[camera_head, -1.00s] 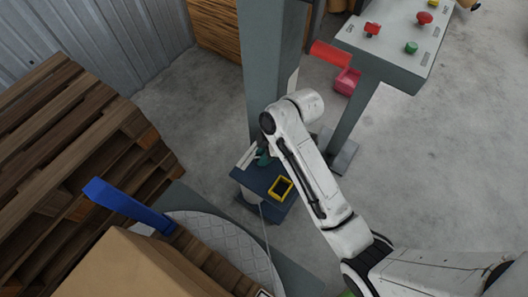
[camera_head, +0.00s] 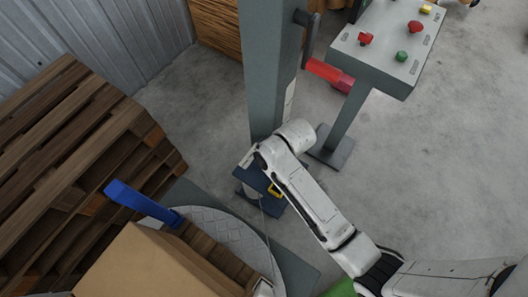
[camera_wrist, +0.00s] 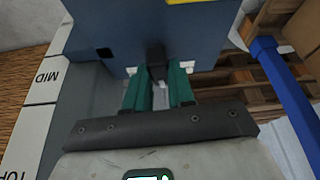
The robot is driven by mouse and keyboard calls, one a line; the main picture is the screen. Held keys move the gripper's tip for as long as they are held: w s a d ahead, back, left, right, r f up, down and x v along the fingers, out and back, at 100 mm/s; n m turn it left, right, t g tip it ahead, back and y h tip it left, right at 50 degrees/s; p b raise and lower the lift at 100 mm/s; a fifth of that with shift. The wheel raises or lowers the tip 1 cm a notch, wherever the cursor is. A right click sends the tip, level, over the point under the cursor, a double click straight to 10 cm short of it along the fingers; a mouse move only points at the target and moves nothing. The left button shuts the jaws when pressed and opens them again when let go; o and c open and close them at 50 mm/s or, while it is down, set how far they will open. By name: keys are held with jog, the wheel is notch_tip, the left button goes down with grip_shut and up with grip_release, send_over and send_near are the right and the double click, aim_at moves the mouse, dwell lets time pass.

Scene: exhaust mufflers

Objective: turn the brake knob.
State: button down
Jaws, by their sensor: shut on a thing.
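A small dark knob (camera_wrist: 156,56) sticks out of a blue-grey housing (camera_wrist: 120,30) in the wrist view. My gripper (camera_wrist: 158,76) has two green fingers, one on each side of the knob, and is shut on it. The fingers hide part of the knob, and I cannot tell its turn angle. In the head view the blue housing (camera_head: 249,182) sits low by a grey column (camera_head: 268,75), with a yellow-framed part on it. There my arm covers the knob and fingers.
A control stand (camera_head: 385,45) with red, green and yellow buttons is at the upper right. Wooden pallets (camera_head: 80,150) lie left. A cardboard box (camera_head: 150,265) and blue bar (camera_head: 140,203) are in front. Open floor is at right.

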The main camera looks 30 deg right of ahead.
jog(key=shift+m, duration=0.5)
jog(key=c, duration=1)
grip_release()
jog(key=shift+o, duration=0.2)
jog(key=v, duration=1)
jog(key=shift+s+r, duration=0.25)
jog(key=shift+r, duration=0.15)
jog(key=shift+a, duration=0.1)
jog(key=s+d+m+g+h, duration=0.1)
jog(key=s+d+m, duration=0.1)
jog(key=s, duration=0.6)
jog(key=s+d+f+m+g+h, duration=0.1)
jog(key=s+d+m+g, duration=0.1)
jog(key=s, duration=0.7)
jog(key=shift+d+f+m, duration=0.25)
jog(key=shift+d+m, duration=0.35)
jog(key=shift+d, duration=0.6)
